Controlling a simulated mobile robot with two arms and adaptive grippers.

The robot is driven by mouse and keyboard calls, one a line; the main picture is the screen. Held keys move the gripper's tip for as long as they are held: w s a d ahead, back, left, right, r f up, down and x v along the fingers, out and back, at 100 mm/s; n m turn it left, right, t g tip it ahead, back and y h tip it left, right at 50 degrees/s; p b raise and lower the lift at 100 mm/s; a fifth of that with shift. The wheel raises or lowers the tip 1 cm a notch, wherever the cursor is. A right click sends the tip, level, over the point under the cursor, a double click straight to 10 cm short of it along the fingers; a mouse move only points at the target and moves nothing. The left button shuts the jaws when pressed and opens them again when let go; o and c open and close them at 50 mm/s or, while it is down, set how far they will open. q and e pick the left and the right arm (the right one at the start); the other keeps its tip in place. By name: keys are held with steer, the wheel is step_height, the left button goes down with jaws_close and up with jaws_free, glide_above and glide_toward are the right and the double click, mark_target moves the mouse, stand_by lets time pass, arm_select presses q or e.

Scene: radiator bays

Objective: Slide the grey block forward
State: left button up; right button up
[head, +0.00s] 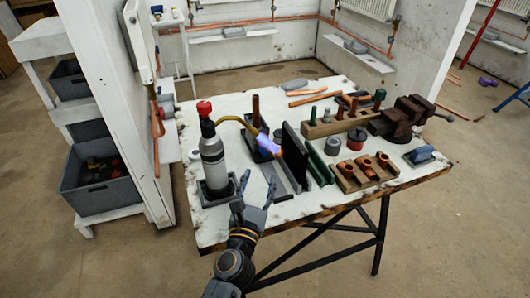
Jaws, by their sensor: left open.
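My left gripper (254,203) is open and empty at the front edge of the table, fingers pointing up the picture, just right of the gas bottle's base. I cannot tell for certain which thing is the grey block. A low grey-blue block (420,155) lies at the table's right end, well away from my gripper. A flat grey piece (294,84) lies at the table's back edge. A dark upright plate (294,154) stands beyond my gripper, to its right. My right gripper is not in view.
A gas bottle (212,158) with a red knob feeds a brass torch whose blue flame (267,144) burns against the dark plate. Wooden racks with copper fittings (363,174), a vise (405,118) and tins fill the right of the worn white table (300,212).

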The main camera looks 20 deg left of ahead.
mark_target(263, 148)
arm_select(q)
steer(key=f+n, duration=0.1)
steer(key=a+f+n+g+y, duration=0.1)
steer(key=shift+w+n, duration=0.4)
steer(key=shift+w+a, duration=0.15)
steer(key=shift+w, duration=0.2)
steer(key=w, duration=0.4)
steer(key=w+a, duration=0.1)
steer(key=w, duration=0.8)
steer(key=shift+a, duration=0.3)
steer(key=shift+s, duration=0.1)
jaws_close()
